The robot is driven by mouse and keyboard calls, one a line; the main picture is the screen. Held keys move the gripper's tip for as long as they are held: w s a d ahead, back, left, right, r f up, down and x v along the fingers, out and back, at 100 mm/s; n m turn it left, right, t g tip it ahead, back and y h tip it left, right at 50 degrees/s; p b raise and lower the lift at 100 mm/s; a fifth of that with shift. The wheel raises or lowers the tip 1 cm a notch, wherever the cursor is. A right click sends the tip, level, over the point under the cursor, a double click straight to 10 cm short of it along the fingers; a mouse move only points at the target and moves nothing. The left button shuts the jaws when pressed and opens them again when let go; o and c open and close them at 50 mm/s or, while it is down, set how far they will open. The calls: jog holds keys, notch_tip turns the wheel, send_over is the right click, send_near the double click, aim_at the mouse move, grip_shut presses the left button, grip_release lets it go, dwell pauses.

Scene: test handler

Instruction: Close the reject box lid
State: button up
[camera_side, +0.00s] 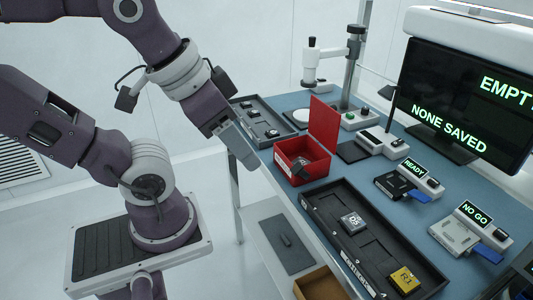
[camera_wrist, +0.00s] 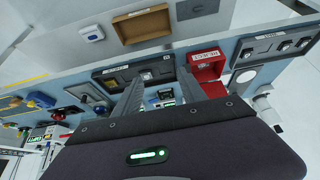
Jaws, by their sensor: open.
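The red reject box (camera_side: 290,174) stands on the blue bench in the side view, near its left edge. Its red lid (camera_side: 323,122) is open and stands upright at the box's back right edge. A dark item lies inside the box. My gripper (camera_side: 248,160) is to the left of the box, apart from it, with its fingers pointing down. In the wrist view my gripper (camera_wrist: 161,80) shows two separated fingers with nothing held between them. The reject box (camera_wrist: 207,56) is just right of the fingers there, and part of its lid (camera_wrist: 214,89) shows below it.
A dark tray (camera_side: 318,212) with two chips lies in front of the box. Another dark tray (camera_side: 268,135) lies behind it, near my gripper. A post stand (camera_side: 350,75), small test stations (camera_side: 385,143) and a monitor (camera_side: 460,95) stand behind and to the right.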

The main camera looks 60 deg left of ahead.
jog(key=w+a+r+n+g, duration=0.25)
jog(key=w+r+n, duration=0.35)
jog(key=w, duration=0.4)
jog(key=n+g, duration=0.3)
jog(key=n, duration=0.9)
send_over(332, 106)
jog(key=f, duration=0.2)
jog(key=s+f, duration=0.1)
jog(key=shift+d+f, duration=0.2)
jog(key=shift+d, duration=0.05)
jog(key=f, duration=0.6)
jog(key=shift+w+a+f, duration=0.25)
jog(key=shift+w, duration=0.1)
jog(key=shift+f, duration=0.5)
grip_shut()
jog(key=shift+w+r, duration=0.1)
